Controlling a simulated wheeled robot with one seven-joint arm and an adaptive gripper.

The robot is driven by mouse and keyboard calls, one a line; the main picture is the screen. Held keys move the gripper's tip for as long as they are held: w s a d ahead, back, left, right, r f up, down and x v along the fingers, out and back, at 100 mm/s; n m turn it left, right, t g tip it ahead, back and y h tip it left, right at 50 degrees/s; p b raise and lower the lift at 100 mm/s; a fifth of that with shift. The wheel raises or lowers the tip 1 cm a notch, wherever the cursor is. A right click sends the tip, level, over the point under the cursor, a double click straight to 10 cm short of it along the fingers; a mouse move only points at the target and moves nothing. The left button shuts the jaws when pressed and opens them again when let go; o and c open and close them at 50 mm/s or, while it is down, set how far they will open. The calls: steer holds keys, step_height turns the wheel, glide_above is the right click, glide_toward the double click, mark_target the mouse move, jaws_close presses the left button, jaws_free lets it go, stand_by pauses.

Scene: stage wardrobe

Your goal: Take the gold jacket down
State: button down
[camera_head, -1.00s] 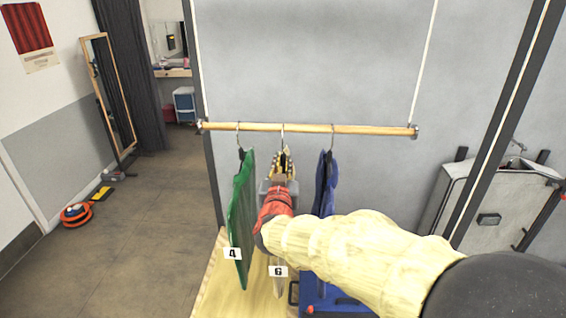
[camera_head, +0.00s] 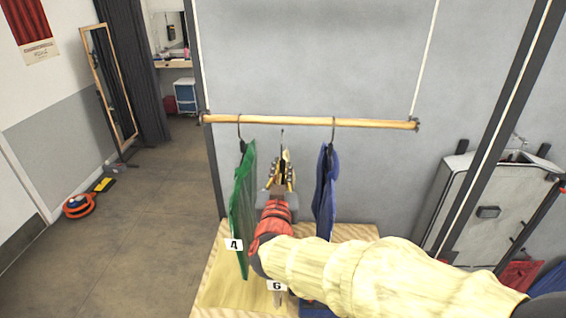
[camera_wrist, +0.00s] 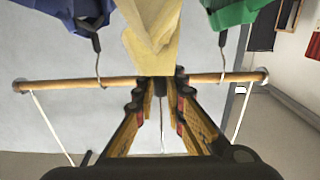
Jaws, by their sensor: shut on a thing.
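The gold jacket, pale yellow in the wrist view (camera_wrist: 153,38), hangs from its hanger between the green and blue garments. In the head view my arm hides most of it; its tag 6 (camera_head: 277,286) shows below. My gripper (camera_head: 282,175) is shut on the gold jacket's hanger near its neck; its fingers also show in the wrist view (camera_wrist: 160,95). The thin hook (camera_head: 282,137) sticks up above the fingers. Its tip shows just below the wooden rail (camera_head: 370,124), with no loop seen over the rail.
The green garment (camera_head: 242,200), tag 4, hangs close on the left. The blue garment (camera_head: 325,190) hangs close on the right. A wooden surface (camera_head: 222,285) lies below. A grey case (camera_head: 485,205) stands at right. The floor at left is mostly open.

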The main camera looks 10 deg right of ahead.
steer(key=p+v, duration=0.7)
steer(key=v, duration=2.4)
